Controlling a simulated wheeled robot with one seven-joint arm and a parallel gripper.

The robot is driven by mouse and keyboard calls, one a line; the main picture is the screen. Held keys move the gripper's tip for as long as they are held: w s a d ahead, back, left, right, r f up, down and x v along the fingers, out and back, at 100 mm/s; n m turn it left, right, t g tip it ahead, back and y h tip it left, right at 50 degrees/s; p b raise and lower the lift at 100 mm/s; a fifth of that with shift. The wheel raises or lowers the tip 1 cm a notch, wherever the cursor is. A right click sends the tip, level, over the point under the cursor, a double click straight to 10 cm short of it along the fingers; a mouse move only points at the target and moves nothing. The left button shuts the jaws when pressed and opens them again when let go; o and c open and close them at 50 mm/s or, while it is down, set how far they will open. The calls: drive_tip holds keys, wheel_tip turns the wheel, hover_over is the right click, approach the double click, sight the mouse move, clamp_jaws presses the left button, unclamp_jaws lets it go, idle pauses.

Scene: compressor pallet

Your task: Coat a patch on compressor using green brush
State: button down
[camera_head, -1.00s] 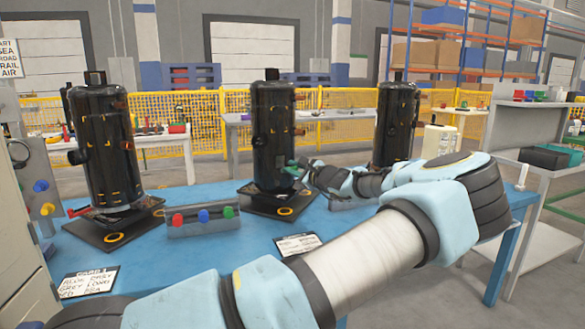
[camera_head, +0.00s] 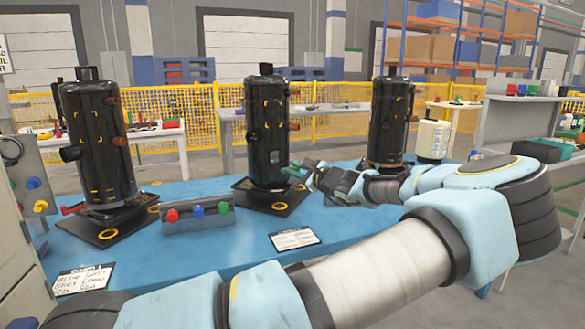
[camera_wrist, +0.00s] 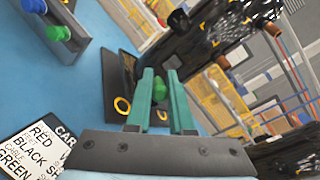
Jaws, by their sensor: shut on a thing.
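My gripper (camera_head: 294,172) reaches in from the right, just beside the middle black compressor (camera_head: 265,125), at the height of its lower half. In the wrist view its two teal fingers (camera_wrist: 162,88) are shut on the green brush (camera_wrist: 159,88), which shows as a bright green piece between them. The brush's far end is hidden, and I cannot tell whether it touches the compressor. The same compressor lies tilted at the top of the wrist view (camera_wrist: 205,30). It stands upright on a dark base (camera_head: 283,206) with a yellow ring.
Other black compressors stand left (camera_head: 98,145) and right (camera_head: 388,125) on the blue table (camera_head: 225,245). A grey block (camera_head: 185,221) with red, blue and green knobs sits front left of the middle one. Label cards (camera_head: 295,239) lie flat in front. A cream canister (camera_head: 432,138) stands at the right.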

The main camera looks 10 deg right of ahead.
drive_tip(key=shift+s, duration=0.1)
drive_tip(key=s, duration=0.2)
drive_tip(key=shift+s+d+p, duration=0.15)
drive_tip(key=shift+s+p, duration=0.15)
drive_tip(key=shift+s, duration=0.1)
drive_tip(key=shift+w, duration=0.1)
idle(0.6)
drive_tip(key=shift+w+a, duration=0.2)
drive_tip(key=shift+w, duration=1.55)
drive_tip(key=shift+w+a, duration=0.2)
drive_tip(key=shift+w, duration=1.5)
drive_tip(key=shift+w+a, duration=0.15)
drive_tip(key=shift+w, duration=0.8)
drive_tip(key=shift+r, duration=0.1)
